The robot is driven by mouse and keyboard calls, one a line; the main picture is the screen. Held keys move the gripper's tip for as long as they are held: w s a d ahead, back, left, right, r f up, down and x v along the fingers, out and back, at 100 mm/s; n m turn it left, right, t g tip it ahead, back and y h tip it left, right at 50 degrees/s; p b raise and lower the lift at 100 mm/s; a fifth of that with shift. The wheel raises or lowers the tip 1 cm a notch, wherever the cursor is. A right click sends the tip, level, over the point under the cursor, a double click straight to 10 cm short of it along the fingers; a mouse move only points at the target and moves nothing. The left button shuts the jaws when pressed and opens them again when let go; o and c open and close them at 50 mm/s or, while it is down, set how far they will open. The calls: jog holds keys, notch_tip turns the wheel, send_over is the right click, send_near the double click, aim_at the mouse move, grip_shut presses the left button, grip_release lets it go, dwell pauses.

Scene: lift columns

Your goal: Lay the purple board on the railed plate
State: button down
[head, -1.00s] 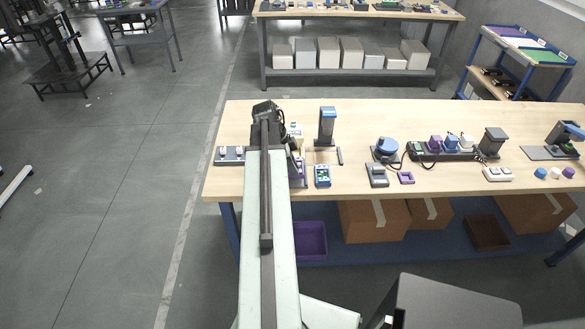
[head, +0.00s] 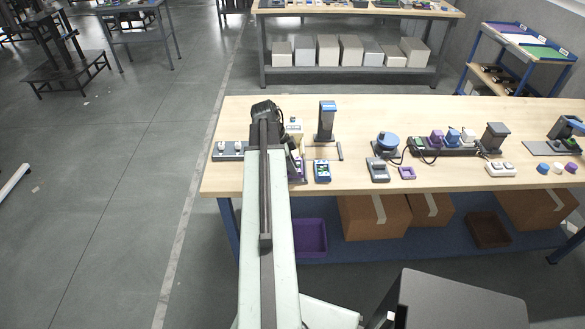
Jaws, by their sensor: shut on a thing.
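My gripper (head: 294,156) is at the far end of my arm, low over the left part of the wooden table. It is shut on a purple piece (head: 299,175), which looks like the purple board. Only a narrow part of it shows beside my arm; the rest is hidden. To its right stands a blue-topped grey column (head: 326,122) with thin dark rails (head: 340,151) at its foot. These look like the railed plate, but its flat surface is too small to make out clearly.
A grey strip with white knobs (head: 229,150) lies left of my arm.

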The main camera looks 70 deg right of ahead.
jog(key=shift+f+b, duration=0.5)
jog(key=shift+b, duration=0.05)
dwell(0.7)
jog(key=c, duration=0.8)
grip_release()
notch_tip(320, 180, up, 6)
jog(key=p, duration=0.6)
jog(key=shift+w+r, duration=0.1)
